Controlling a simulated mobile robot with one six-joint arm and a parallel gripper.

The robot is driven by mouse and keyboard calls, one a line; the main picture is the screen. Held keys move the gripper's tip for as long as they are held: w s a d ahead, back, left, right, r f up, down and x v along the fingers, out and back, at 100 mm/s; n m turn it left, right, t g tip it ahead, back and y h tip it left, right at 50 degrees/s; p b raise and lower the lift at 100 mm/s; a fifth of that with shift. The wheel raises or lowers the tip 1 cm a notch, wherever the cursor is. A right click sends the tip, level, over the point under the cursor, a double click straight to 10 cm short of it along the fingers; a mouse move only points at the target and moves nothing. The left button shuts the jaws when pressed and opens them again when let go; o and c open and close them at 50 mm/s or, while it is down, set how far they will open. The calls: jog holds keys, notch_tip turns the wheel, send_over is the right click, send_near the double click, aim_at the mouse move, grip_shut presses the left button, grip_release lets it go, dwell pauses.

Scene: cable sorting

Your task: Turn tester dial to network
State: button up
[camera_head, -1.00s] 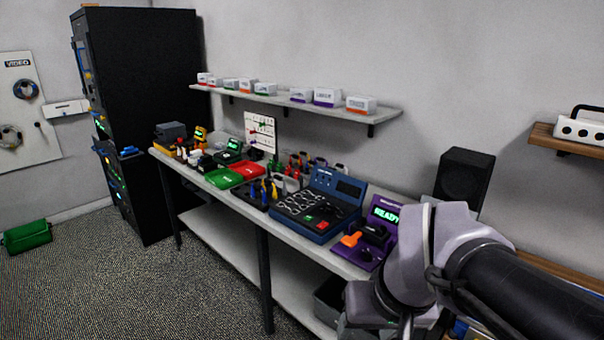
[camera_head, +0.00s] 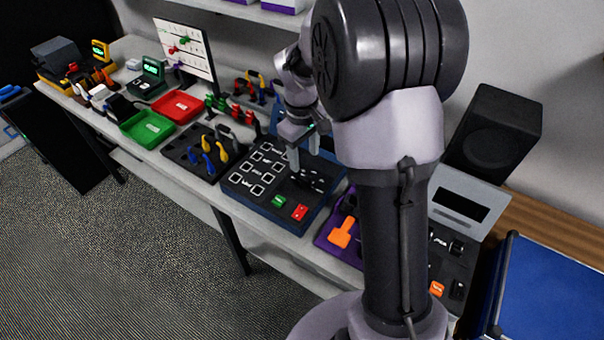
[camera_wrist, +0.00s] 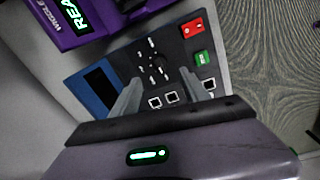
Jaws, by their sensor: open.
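The blue cable tester (camera_head: 262,207) lies on the workbench, with several square ports, a green button (camera_head: 279,201) and a red button (camera_head: 299,212). It also shows in the wrist view (camera_wrist: 93,101). A dark dial (camera_wrist: 157,60) with white markings around it sits on the panel in the wrist view. I cannot read which marking it points to. My gripper (camera_head: 303,160) hangs above the tester's dial side, open and empty. In the wrist view, my two fingers (camera_wrist: 162,84) are spread apart, with the dial just beyond their tips. In the head view my arm and gripper partly hide the tester's back.
A purple device (camera_head: 325,240) with an orange handle stands right of the tester. To the left are a tool tray (camera_head: 178,155), a green tray (camera_head: 140,139) and a red tray (camera_head: 172,116). A black speaker (camera_head: 497,135) stands at the right.

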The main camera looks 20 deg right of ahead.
aim_at(305, 176)
jog(key=f+b, duration=0.1)
jog(key=f, duration=0.5)
jog(key=f+b, duration=0.1)
jog(key=f, duration=0.2)
jog(key=shift+w+d+f+b, duration=0.25)
jog(key=shift+b, duration=0.1)
grip_shut()
